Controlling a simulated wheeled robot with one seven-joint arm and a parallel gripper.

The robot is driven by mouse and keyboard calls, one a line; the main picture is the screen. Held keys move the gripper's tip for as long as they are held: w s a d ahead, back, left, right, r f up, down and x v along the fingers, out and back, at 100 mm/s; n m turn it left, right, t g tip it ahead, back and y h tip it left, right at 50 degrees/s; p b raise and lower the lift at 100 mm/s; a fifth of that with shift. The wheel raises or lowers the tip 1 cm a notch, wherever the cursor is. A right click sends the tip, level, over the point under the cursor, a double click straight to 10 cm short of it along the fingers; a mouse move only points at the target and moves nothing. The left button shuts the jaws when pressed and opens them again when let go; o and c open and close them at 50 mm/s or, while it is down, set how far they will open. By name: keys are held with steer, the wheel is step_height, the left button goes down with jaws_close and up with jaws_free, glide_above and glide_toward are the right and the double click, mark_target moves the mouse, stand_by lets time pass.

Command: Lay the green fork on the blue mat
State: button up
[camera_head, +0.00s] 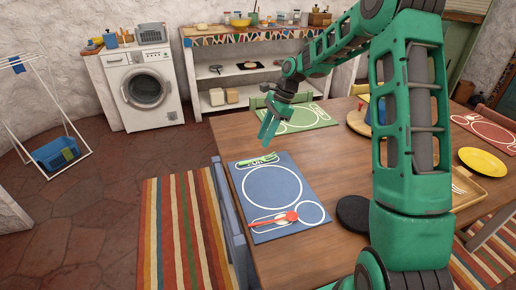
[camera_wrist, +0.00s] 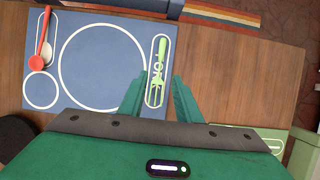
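The green fork (camera_head: 258,160) lies flat on the blue mat (camera_head: 270,187), inside the white outline along the mat's edge nearest my gripper. In the wrist view the fork (camera_wrist: 160,64) lies lengthwise in its outline on the mat (camera_wrist: 98,25), beside the large white plate circle. My gripper (camera_head: 266,136) hangs above the table just beyond the fork, apart from it. In the wrist view my gripper (camera_wrist: 159,76) is open and empty, its fingers spread to either side of the fork's lower part in the picture.
A red spoon (camera_head: 275,218) lies at the mat's opposite edge. A green mat (camera_head: 304,117) lies beyond my gripper, and a dark round disc (camera_head: 353,213) lies right of the blue mat. A yellow plate (camera_head: 484,161) is far right. Bare tabletop (camera_wrist: 225,75) borders the fork's edge.

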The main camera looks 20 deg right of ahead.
steer(key=shift+v, duration=1.6)
steer(key=s+d+r+n+h, duration=0.1)
steer(key=s+d+r+n, duration=0.2)
steer(key=s, duration=0.4)
steer(key=s+d+r+n+h, duration=0.1)
steer(key=s+d+r+h, duration=0.1)
steer(key=s+d+r, duration=0.3)
steer(key=s+d+n, duration=0.2)
steer(key=s+n, duration=0.1)
steer(key=s, duration=1.2)
steer(key=s+d+f+n+h, duration=0.1)
steer(key=s+n, duration=0.3)
steer(key=s, duration=1.2)
steer(key=shift+s+d+n, duration=0.2)
steer(key=shift+d+n, duration=0.1)
steer(key=shift+d, duration=0.4)
steer(key=shift+f, duration=0.1)
